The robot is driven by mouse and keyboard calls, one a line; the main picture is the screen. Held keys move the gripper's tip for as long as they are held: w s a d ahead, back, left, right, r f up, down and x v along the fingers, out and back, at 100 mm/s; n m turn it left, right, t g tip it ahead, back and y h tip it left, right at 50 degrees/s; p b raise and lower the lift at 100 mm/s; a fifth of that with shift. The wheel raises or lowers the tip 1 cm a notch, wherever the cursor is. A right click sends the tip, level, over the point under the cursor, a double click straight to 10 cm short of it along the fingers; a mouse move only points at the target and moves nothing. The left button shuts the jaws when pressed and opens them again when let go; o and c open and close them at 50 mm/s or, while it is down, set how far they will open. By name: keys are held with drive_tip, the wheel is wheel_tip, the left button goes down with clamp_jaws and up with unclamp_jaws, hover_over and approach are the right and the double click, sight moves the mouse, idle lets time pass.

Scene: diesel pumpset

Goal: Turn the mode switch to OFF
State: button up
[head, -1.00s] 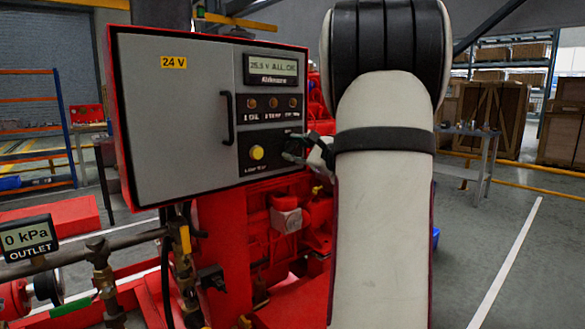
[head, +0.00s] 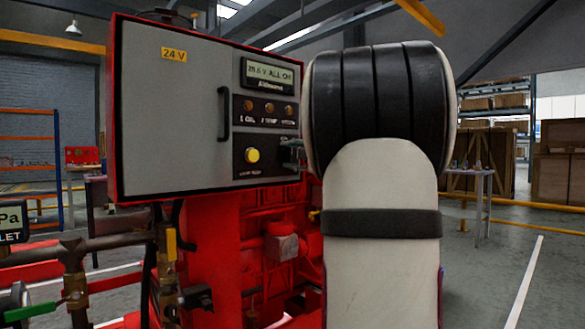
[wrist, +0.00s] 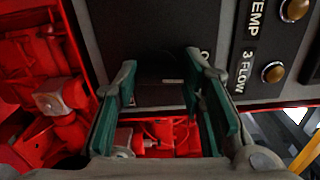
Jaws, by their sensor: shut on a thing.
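The mode switch (wrist: 172,74) is a dark knob with a short white mark on the black lower plate of the control panel (head: 180,110). In the wrist view it sits between the green-padded fingers of my gripper (wrist: 166,98), which is shut on it. The white mark lies level in that turned view. Its position labels are mostly hidden by the fingers. In the head view my gripper (head: 293,152) is at the panel's lower right, right of the yellow button, and hides the switch; my arm covers much of the right side.
The yellow button (head: 252,155) is close to my gripper. Amber lamps (head: 269,108) and a display (head: 268,74) are above it. The panel has a black handle (head: 224,113). Red engine parts (head: 285,245) and pipes (head: 110,240) lie below. Open floor is at the right.

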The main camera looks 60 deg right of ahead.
drive_tip(key=shift+n+b, duration=0.3)
drive_tip(key=shift+n, duration=0.1)
drive_tip(key=o, duration=1.1)
drive_tip(key=shift+o, duration=0.2)
drive_tip(key=v, duration=1.2)
drive_tip(key=shift+f, duration=0.1)
